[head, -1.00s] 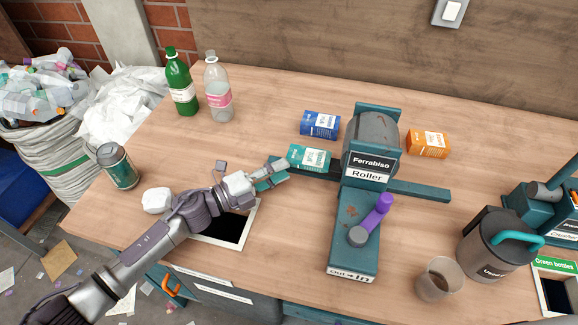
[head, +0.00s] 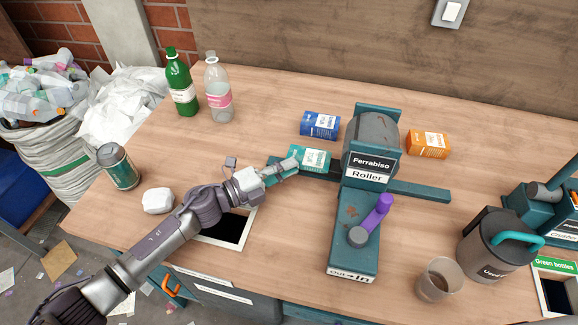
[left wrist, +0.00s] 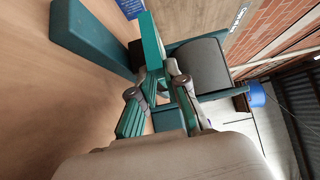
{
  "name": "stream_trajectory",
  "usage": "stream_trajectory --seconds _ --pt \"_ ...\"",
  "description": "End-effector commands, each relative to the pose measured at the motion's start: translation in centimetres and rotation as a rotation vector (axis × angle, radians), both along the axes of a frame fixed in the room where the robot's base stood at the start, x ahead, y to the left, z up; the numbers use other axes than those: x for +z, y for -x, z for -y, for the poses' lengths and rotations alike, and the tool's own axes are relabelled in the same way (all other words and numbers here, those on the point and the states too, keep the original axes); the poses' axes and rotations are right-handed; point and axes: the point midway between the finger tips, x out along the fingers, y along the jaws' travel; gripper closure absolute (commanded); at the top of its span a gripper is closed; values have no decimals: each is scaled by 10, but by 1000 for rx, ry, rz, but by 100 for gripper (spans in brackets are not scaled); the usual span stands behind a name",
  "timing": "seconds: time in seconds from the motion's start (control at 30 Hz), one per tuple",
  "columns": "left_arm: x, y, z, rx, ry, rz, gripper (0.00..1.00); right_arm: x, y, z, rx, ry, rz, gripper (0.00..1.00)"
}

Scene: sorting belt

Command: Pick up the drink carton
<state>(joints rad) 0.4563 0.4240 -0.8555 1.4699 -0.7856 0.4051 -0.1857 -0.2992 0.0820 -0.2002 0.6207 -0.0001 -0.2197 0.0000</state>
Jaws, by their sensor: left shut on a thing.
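The teal drink carton (head: 314,159) lies left of the roller press on the wooden bench. My left gripper (head: 288,168) is at its left end, shut on it. In the left wrist view the teal carton (left wrist: 153,45) shows as a narrow strip beyond the fingers (left wrist: 160,88). I cannot tell whether it is off the bench. A blue carton (head: 320,125) lies just behind it, and an orange carton (head: 428,144) lies right of the press. My right gripper is not in view.
The roller press (head: 371,150) stands close to the teal carton's right side. A green bottle (head: 181,85), a clear bottle (head: 218,92), a can (head: 118,168) and crumpled paper (head: 158,200) are at left. A cup (head: 437,281) and a jug (head: 494,245) stand at front right.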

Motion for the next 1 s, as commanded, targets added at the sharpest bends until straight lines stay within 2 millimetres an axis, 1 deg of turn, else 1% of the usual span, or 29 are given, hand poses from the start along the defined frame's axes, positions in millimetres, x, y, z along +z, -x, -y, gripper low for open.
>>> stream_trajectory --seconds 0.27,0.33,0.5,0.77,0.87,1.0 --pt "0 0 0 0 -1 0 100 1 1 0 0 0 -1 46" --pt "6 0 0 0 -1 0 100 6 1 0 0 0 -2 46" --pt "28 0 0 0 -1 0 100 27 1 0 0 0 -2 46" --pt "25 0 -1 0 -1 0 100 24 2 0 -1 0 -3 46" --pt "28 3 -7 2 -2 -1 100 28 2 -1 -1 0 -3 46" --pt "36 12 -24 1 -2 -2 100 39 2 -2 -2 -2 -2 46"
